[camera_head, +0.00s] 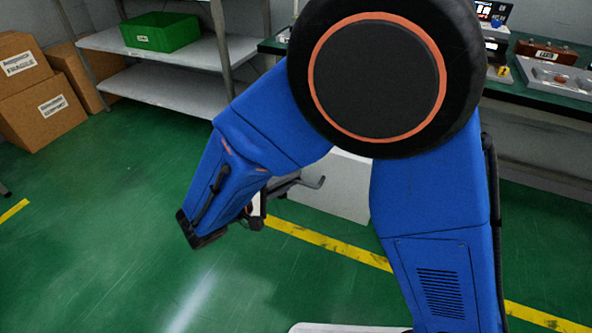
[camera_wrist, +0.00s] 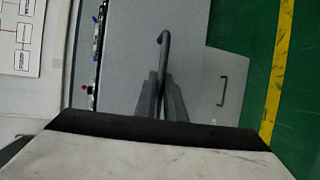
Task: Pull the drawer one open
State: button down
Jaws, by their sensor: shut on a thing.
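My gripper (camera_wrist: 162,82) is shut on a dark bar handle (camera_wrist: 163,42) in the wrist view. The handle stands out from a large grey panel (camera_wrist: 130,60), the front of a drawer. The lower end of the handle is hidden between my fingers. In the head view, a grey cabinet (camera_head: 345,190) stands behind my arm, which hides much of it. A handle (camera_head: 315,183) shows beside my wrist there. The frames do not show clearly how far the drawer stands out.
A second grey panel with a dark handle (camera_wrist: 222,91) lies to the right in the wrist view. A yellow floor line (camera_head: 330,243) crosses the green floor. A shelf (camera_head: 160,85) with a green crate (camera_head: 160,32), cardboard boxes (camera_head: 38,95) and a workbench (camera_head: 540,95) stand behind.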

jog(key=shift+s+a, duration=0.3)
jog(key=shift+s, duration=0.45)
jog(key=shift+s+a, duration=0.3)
jog(key=shift+s, duration=0.4)
jog(key=c, duration=2.1)
grip_release()
jog(key=v, duration=1.7)
jog(key=shift+s+a+r, duration=0.1)
jog(key=shift+r, duration=0.05)
